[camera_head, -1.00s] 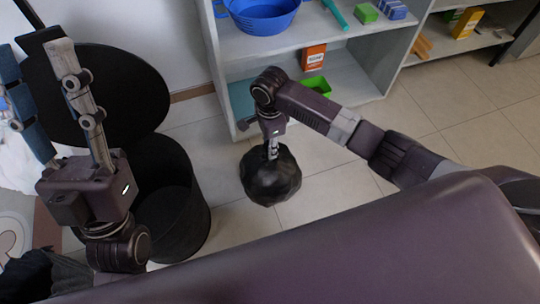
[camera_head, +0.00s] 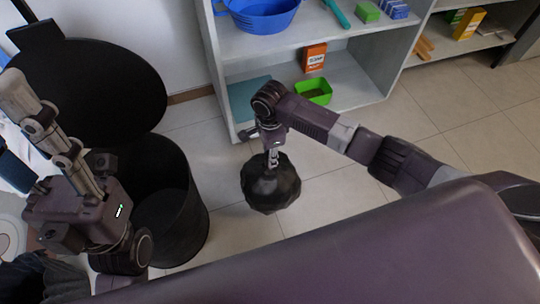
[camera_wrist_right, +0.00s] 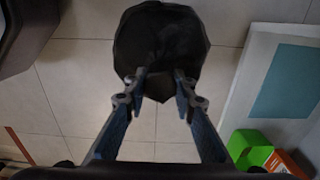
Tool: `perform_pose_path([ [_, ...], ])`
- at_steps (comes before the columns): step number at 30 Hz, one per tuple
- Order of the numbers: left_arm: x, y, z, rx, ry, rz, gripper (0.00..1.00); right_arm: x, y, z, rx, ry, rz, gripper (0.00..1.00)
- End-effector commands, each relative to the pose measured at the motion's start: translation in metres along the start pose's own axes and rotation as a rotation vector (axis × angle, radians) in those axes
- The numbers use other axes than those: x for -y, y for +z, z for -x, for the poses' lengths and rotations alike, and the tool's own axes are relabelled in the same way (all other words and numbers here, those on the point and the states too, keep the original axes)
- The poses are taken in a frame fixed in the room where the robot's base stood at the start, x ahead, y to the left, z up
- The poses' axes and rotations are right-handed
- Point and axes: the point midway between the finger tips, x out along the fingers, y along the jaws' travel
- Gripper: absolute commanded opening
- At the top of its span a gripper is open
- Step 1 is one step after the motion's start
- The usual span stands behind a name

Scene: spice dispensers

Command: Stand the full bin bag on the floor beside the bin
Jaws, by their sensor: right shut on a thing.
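The full black bin bag (camera_head: 272,187) hangs from or is gripped at its top by my right gripper (camera_head: 272,158). It is upright, to the right of the bin; I cannot tell if its base touches the floor. In the right wrist view the bag (camera_wrist_right: 160,40) is between and beyond the fingertips of my right gripper (camera_wrist_right: 160,84). The black bin (camera_head: 188,215) stands at left with its round lid (camera_head: 90,85) raised behind it. My left gripper (camera_head: 20,130) is in front of the lid, left of the bin's opening, fingers apart and empty.
A grey shelf unit (camera_head: 232,110) stands behind the bag, with a blue basin (camera_head: 262,18), a green tub (camera_head: 315,92) and an orange box (camera_head: 314,57). Tiled floor (camera_head: 335,205) is clear right of the bag.

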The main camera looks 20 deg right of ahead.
Motion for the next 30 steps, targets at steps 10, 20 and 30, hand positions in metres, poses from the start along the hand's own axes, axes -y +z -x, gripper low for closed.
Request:
perform_pose_path([
  [10,0.000,0.000,-0.001,0.001,0.000,0.000,0.40,0.000,0.000,-0.002,0.000,0.000,0.000,0.42],
  [20,0.000,0.001,0.000,0.002,0.000,0.001,0.40,0.000,0.000,-0.001,0.000,-0.001,0.000,0.42],
  [30,0.002,0.021,-0.021,0.111,-0.002,-0.009,0.40,0.000,0.000,0.043,0.000,0.000,0.000,0.42],
])
